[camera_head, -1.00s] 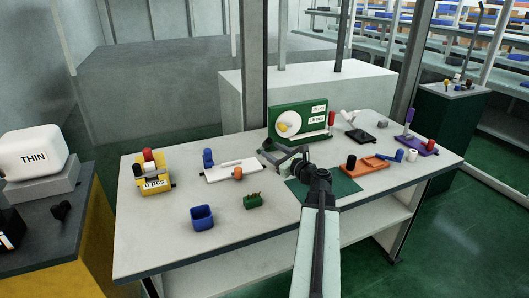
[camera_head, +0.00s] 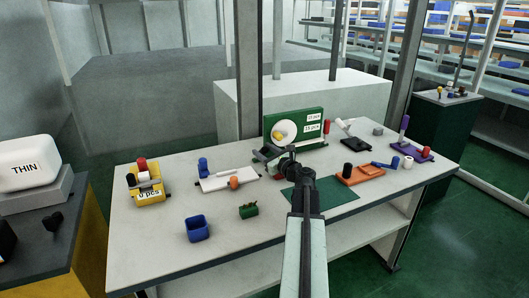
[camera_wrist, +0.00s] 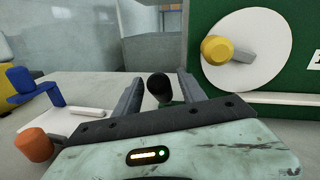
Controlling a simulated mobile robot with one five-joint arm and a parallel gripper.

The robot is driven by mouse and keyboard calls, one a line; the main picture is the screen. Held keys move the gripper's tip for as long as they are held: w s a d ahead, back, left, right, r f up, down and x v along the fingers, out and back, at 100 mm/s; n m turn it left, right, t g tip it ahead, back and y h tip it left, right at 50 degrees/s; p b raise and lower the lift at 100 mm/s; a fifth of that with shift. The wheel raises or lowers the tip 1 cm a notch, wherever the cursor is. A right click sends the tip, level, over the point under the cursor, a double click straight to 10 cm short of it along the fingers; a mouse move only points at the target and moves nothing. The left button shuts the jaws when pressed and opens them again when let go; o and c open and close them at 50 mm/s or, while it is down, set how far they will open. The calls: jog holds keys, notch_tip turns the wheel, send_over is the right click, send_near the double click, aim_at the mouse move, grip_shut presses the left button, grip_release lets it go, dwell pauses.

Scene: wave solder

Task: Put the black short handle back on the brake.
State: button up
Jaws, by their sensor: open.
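My gripper (camera_head: 265,154) is open, in front of the left part of the green panel. In the wrist view its two grey fingers (camera_wrist: 159,95) stand apart. A black rounded knob, which may be the black short handle (camera_wrist: 159,86), shows between them, with something dark green below it. I cannot tell whether the fingers touch it. In the head view my gripper hides that spot. Which fixture is the brake I cannot tell; a white plate with a blue lever (camera_head: 228,179) and an orange knob is left of my gripper.
The green panel (camera_head: 313,118) with a white disc and yellow knob stands close behind right. An orange tray (camera_head: 361,174), a purple base (camera_head: 415,154), a blue bin (camera_head: 197,229), a small green block (camera_head: 248,211) and a yellow box (camera_head: 150,196) stand around. The table front is mostly clear.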

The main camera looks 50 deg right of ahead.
grip_shut()
dwell(1.3)
